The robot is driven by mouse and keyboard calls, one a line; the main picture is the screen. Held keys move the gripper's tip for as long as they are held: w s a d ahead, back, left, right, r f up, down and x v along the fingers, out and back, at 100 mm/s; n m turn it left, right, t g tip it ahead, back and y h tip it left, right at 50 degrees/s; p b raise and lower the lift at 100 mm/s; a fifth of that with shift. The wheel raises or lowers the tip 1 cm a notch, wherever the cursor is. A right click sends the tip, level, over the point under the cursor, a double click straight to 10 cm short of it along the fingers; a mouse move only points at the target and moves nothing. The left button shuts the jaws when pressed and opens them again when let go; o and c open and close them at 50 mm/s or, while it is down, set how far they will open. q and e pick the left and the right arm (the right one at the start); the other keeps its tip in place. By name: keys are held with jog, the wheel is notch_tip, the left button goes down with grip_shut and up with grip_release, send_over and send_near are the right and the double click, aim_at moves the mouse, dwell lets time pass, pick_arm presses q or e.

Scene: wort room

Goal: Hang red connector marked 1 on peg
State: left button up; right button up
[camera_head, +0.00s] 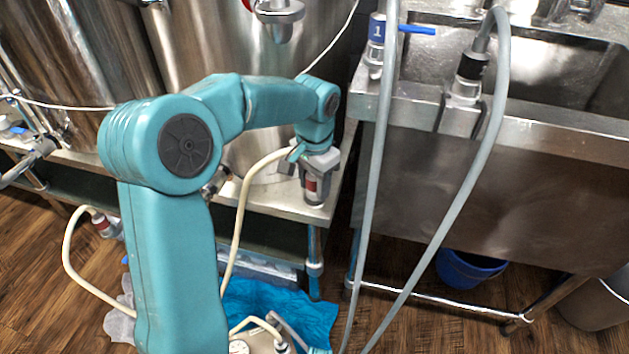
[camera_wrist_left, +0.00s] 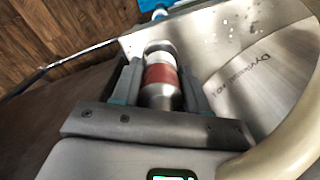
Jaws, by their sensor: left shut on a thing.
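My left gripper (camera_head: 320,163) is shut on a silver connector with a red band (camera_head: 311,186), held in front of the steel table's right end. The connector also shows between the fingers in the wrist view (camera_wrist_left: 161,77). No number can be read on it. A cream hose (camera_head: 240,215) runs from near the gripper down toward the floor. A second red-banded connector (camera_head: 103,224) on a cream hose is at the lower left. I cannot make out a free peg. My right gripper is not in view.
Grey hoses (camera_head: 440,220) hang before the sink. Steel tanks (camera_head: 215,50) stand behind my arm. A blue bucket (camera_head: 468,268) is under the sink.

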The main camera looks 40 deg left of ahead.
pick_arm(q)
jog(key=shift+f+b, duration=0.45)
jog(key=shift+f, duration=0.25)
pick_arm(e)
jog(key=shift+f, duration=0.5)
pick_arm(q)
jog(key=o, duration=1.2)
notch_tip(320, 180, up, 7)
jog(key=p, duration=0.3)
jog(key=shift+f+p, duration=0.2)
jog(key=shift+p, duration=0.15)
jog(key=shift+r, duration=0.55)
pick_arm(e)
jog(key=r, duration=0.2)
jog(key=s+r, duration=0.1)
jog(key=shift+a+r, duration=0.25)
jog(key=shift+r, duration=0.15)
pick_arm(q)
jog(key=shift+s+f, duration=0.1)
